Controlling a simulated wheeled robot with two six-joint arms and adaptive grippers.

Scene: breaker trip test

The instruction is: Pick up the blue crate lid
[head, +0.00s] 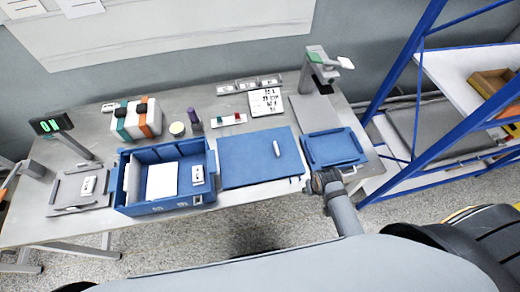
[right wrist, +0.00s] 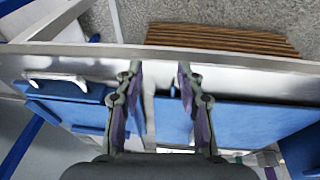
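The blue crate lid (head: 334,148) lies flat at the right end of the table, with a raised rim and a pale handle at its front edge. It also shows in the right wrist view (right wrist: 70,112), with its white handle (right wrist: 56,80) at the left. My right gripper (head: 325,181) is at the table's front edge, close to the lid's front left corner. In the right wrist view my right gripper (right wrist: 159,70) is open, with nothing between its fingers; the gap between lid and mat lies beneath it.
A flat blue mat (head: 240,172) with a small white object lies just left of the lid. A blue crate (head: 168,207) holding a white sheet stands further left. A grey stand (head: 318,75) is behind the lid. A blue-framed shelf (head: 440,150) stands to the right.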

